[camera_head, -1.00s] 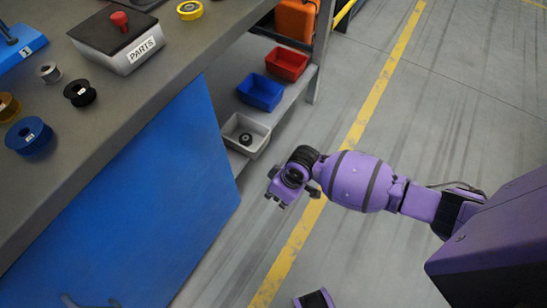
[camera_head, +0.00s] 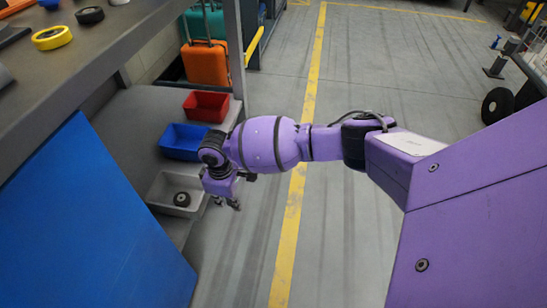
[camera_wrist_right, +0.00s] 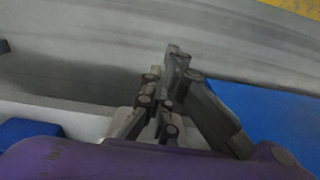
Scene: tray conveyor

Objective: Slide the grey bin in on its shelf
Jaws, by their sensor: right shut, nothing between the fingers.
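The grey bin (camera_head: 159,192) sits on the low shelf (camera_head: 118,130) under the workbench, with a dark round part (camera_head: 182,199) inside. Its outer side lies at about the shelf's front edge; I cannot tell how far it sticks out. My right gripper (camera_head: 228,203) is just right of the bin, on the aisle side, shut and empty. A gap to the bin seems to show. In the right wrist view my shut fingers (camera_wrist_right: 170,92) are in the middle; a pale grey surface below them may be the bin or the shelf. My left gripper is out of view.
A blue bin (camera_head: 180,138) and a red bin (camera_head: 206,104) stand farther along the shelf. A blue panel (camera_head: 85,225) closes the near side of the workbench (camera_head: 90,60). An orange suitcase (camera_head: 206,64) stands beyond. The aisle floor to the right is clear.

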